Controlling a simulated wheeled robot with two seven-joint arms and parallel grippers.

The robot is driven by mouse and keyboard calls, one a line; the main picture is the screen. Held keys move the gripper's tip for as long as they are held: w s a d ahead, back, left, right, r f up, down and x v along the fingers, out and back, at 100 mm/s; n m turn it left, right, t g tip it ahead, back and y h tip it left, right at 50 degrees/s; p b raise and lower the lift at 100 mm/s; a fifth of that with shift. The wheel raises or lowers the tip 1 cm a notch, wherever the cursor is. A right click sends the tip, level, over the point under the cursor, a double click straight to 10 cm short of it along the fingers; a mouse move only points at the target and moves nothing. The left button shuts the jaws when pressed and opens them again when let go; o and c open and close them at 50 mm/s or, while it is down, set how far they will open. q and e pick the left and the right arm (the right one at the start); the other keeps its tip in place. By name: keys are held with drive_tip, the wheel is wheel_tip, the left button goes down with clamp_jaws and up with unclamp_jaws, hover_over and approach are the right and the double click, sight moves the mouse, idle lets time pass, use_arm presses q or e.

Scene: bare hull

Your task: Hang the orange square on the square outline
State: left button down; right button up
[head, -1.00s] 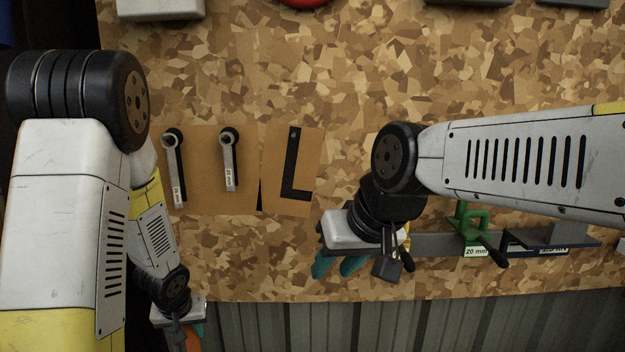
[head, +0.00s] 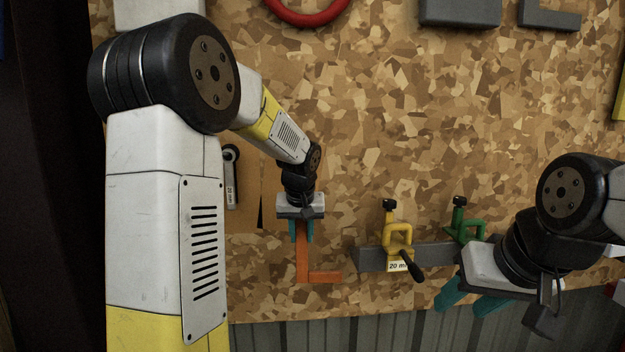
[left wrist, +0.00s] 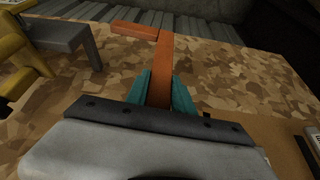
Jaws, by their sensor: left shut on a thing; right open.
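The orange square (head: 303,265) is L-shaped, with its long arm running down from my left gripper (head: 301,230) and its short arm pointing right at the bottom. The teal fingers are shut on the long arm. In the left wrist view the orange square (left wrist: 161,65) stands out beyond the fingers, with the camouflage-patterned board behind it. My right gripper (head: 466,298) is open and empty at the lower right, by the board's lower edge.
A wrench (head: 231,180) hangs left of my left gripper. A yellow clamp (head: 397,238) and a green clamp (head: 464,225) sit on a grey rail (head: 370,259) to the right. A red ring (head: 307,22) hangs above. The board between is bare.

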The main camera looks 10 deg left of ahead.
use_arm(q)
drive_tip(key=w+a+r+v, duration=0.1)
drive_tip(key=w+v, duration=0.2)
drive_tip(key=v, duration=1.3)
drive_tip(key=w+a, duration=0.3)
drive_tip(key=w, duration=0.7)
drive_tip(key=shift+f+n, duration=0.4)
drive_tip(key=shift+f, duration=0.1)
drive_tip(key=shift+w, duration=0.1)
drive_tip(key=c, duration=1)
unclamp_jaws()
